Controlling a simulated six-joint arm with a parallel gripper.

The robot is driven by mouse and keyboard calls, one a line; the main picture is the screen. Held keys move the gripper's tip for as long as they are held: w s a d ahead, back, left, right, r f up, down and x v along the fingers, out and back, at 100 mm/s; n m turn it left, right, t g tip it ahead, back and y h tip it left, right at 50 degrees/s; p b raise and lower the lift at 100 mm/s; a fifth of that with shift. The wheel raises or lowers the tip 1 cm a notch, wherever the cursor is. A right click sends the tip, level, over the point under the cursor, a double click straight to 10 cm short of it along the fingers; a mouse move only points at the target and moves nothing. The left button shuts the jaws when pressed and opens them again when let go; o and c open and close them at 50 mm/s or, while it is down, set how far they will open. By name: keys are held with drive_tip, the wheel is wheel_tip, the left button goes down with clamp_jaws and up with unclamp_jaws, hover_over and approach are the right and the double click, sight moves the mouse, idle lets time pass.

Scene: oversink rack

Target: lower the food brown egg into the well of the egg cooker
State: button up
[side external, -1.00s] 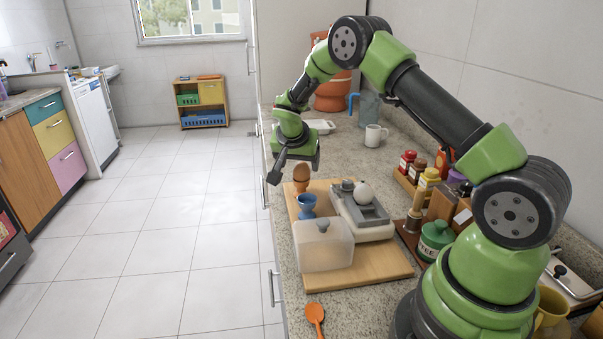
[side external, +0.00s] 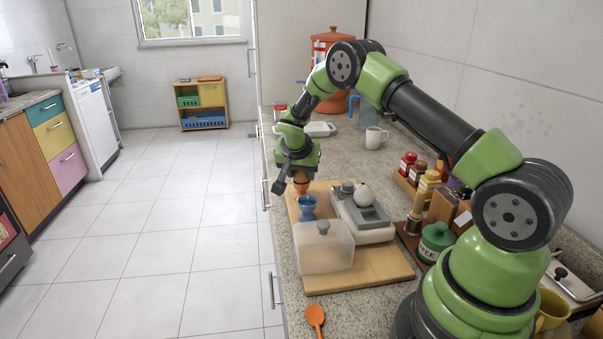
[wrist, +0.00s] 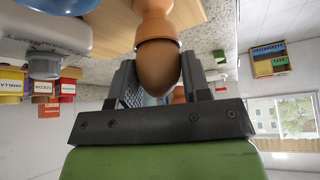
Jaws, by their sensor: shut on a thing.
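The brown egg (wrist: 157,72) sits in an orange-brown egg cup (wrist: 154,22) in the wrist view. My gripper (wrist: 158,78) has one finger on each side of the egg and is shut on it. In the side view the gripper (side external: 298,176) hides most of the egg, and the orange-brown cup (side external: 303,187) shows just below it on the wooden board. The egg cooker (side external: 375,233) is a pale box with a grey top, right of the cup. A white egg (side external: 364,194) rests on its top. A grey knob-like part stands beside that egg.
A blue egg cup (side external: 307,208) stands close in front of the orange-brown cup. A translucent box-shaped cover (side external: 325,253) sits nearer the camera on the wooden board (side external: 365,270). Jars (side external: 427,184) line the wall side. A white mug (side external: 375,137) stands behind the cooker.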

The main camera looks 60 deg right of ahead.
sight(306, 177)
wheel_tip(306, 177, up, 9)
drive_tip(key=shift+f, duration=0.15)
drive_tip(key=s+a+r, duration=0.3)
drive_tip(key=s, duration=0.8)
drive_tip(key=shift+s+a+f, duration=0.35)
drive_tip(key=shift+s+f, duration=0.6)
drive_tip(key=shift+s, duration=0.65)
drive_tip(key=shift+s+a+f, duration=0.3)
drive_tip(key=shift+s+f, duration=0.7)
drive_tip(key=shift+s, duration=0.6)
drive_tip(key=shift+s+a+f, duration=0.35)
drive_tip(key=shift+s+f, duration=0.6)
drive_tip(key=shift+s, duration=0.65)
drive_tip(key=shift+f, duration=0.15)
drive_tip(key=o, duration=1)
